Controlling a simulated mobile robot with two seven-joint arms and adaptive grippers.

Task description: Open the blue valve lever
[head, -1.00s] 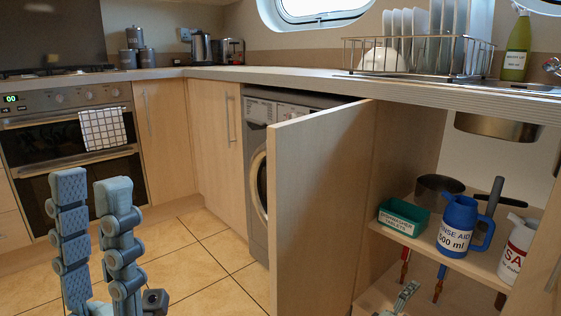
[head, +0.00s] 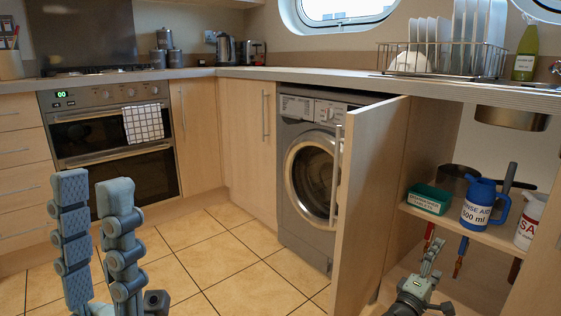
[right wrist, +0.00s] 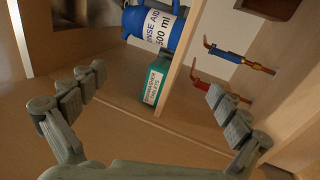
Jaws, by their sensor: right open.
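The blue valve lever (head: 462,250) sits on a copper pipe below the cupboard shelf, beside a red valve lever (head: 428,237). In the right wrist view the blue lever (right wrist: 235,61) and the red lever (right wrist: 213,92) are at upper right, past the shelf board. My right gripper (head: 433,248) is inside the cupboard's lower space in the head view. Its fingers (right wrist: 155,85) are spread and empty, with neither lever between them. My left gripper (head: 93,185) is at lower left over the floor, fingers apart, nothing between them.
The open cupboard door (head: 365,200) stands left of my right gripper. The shelf (head: 450,228) above holds a blue rinse aid jug (head: 480,203), a green tablet box (head: 429,198), a dark pan and a white bottle (head: 530,222). The tiled floor (head: 215,250) is clear.

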